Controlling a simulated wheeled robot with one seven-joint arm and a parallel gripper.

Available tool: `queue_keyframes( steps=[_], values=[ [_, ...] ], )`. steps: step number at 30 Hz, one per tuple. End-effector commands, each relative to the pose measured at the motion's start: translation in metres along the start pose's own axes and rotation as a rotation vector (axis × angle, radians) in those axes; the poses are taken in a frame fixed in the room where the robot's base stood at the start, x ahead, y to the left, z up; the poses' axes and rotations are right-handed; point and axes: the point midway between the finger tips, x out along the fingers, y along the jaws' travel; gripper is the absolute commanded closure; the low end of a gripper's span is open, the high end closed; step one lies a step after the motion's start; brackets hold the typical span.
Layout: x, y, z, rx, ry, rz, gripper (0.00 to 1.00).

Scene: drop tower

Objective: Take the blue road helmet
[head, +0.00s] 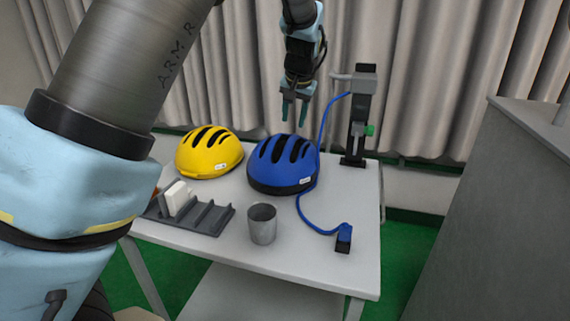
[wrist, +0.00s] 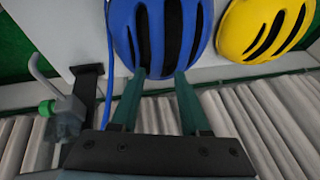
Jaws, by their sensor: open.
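The blue road helmet (head: 284,165) sits on the white table, right of the yellow helmet (head: 209,152). It has dark vents, a black lower rim and a small white label. My gripper (head: 294,115) is open and hangs above the far side of the blue helmet, fingers pointing down. In the wrist view my two green fingers (wrist: 159,77) reach toward the edge of the blue helmet (wrist: 160,35), with nothing between them that I can see as held. Whether the fingertips touch the helmet I cannot tell. The yellow helmet (wrist: 262,28) is also in the wrist view.
A dark stand with a green knob (head: 361,125) rises at the table's back right. A blue cable (head: 310,218) runs to a small block (head: 343,239). A metal cup (head: 262,224) and a grey slotted rack (head: 200,216) stand in front. Curtains hang behind.

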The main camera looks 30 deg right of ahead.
Motion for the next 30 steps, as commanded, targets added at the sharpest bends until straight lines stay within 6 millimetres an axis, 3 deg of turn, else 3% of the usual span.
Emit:
queue_keyframes(
  steps=[3,12,18,30],
  values=[
    [0.006,0.008,-0.005,0.014,0.007,-0.003,0.54],
    [0.048,0.006,-0.006,0.013,0.007,-0.002,0.54],
    [0.060,0.005,-0.007,0.014,0.006,-0.003,0.54],
    [0.106,0.003,-0.013,0.013,0.007,-0.002,0.54]
  ],
)
